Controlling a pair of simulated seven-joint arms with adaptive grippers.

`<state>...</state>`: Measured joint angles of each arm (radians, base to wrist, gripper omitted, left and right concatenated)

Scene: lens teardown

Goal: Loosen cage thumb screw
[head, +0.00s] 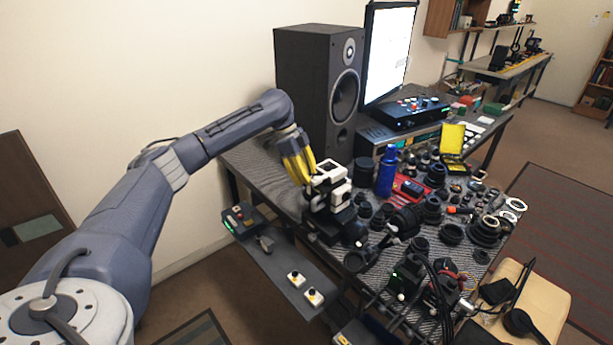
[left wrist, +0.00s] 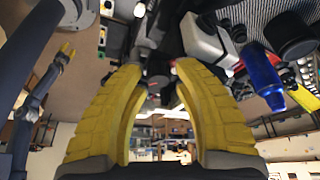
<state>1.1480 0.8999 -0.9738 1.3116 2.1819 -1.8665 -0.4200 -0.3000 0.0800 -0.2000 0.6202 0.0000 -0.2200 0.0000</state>
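The cage assembly, a black mount with white blocks (head: 328,172), stands at the left edge of the crowded bench. My left gripper (head: 303,172) points down at its left side. In the left wrist view my left gripper (left wrist: 160,69) has its two yellow fingers apart, with dark and grey parts beyond the gap. The white block (left wrist: 203,38) is just beyond the right finger. I cannot make out the thumb screw, or whether a finger touches the assembly.
A blue bottle (head: 386,171) and a black cylinder (head: 363,171) stand right of the assembly. Many dark lens parts crowd the bench. A tall speaker (head: 312,85) stands behind. A lower shelf with small switch boxes (head: 296,279) lies in front. Open air is left of the bench.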

